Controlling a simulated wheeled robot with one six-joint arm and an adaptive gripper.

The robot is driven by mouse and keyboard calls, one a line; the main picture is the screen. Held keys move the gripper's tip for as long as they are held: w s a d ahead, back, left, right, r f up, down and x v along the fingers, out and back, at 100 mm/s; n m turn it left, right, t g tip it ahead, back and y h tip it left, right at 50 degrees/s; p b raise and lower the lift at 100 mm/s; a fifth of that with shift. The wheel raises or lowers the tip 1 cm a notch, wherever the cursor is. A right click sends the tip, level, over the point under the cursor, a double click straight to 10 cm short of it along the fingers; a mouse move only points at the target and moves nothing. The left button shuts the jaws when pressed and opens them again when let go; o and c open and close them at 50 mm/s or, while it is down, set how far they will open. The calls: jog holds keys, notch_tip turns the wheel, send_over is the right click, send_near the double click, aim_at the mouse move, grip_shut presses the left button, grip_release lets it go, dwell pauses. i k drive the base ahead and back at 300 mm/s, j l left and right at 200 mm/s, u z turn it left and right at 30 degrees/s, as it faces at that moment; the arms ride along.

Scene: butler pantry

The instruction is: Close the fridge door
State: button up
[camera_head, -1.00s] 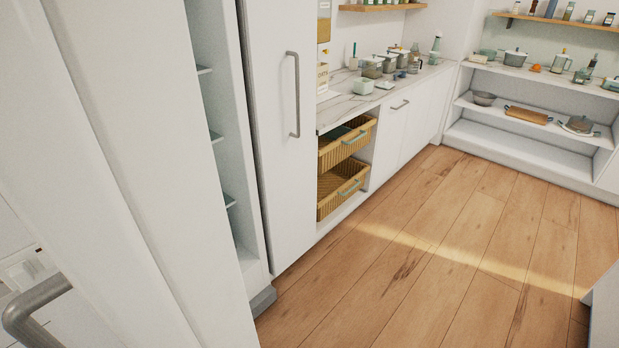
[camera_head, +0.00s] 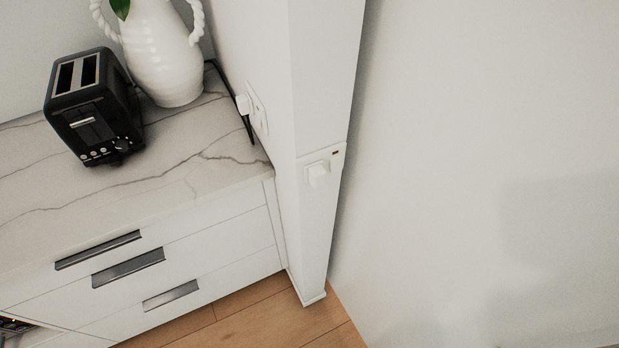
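A large plain white surface (camera_head: 480,150) fills the right half of the head view. I cannot tell whether it is the fridge door or a wall; no handle shows on it. The fridge's inside and shelves are not in view. My gripper is not in view.
A marble-topped counter (camera_head: 190,150) with drawers stands at left, holding a black toaster (camera_head: 95,110) and a white vase (camera_head: 165,55). A narrow white wall end (camera_head: 322,110) with a switch (camera_head: 318,173) stands beside it. A strip of wood floor (camera_head: 270,315) shows below.

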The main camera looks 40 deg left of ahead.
aim_at(478, 207)
jog(key=u, duration=0.7)
jog(key=k+j, duration=0.2)
jog(key=j, duration=0.15)
jog(key=k+j+u, duration=0.1)
jog(key=j, duration=0.25)
jog(key=k+j, duration=0.2)
jog(key=j, duration=0.15)
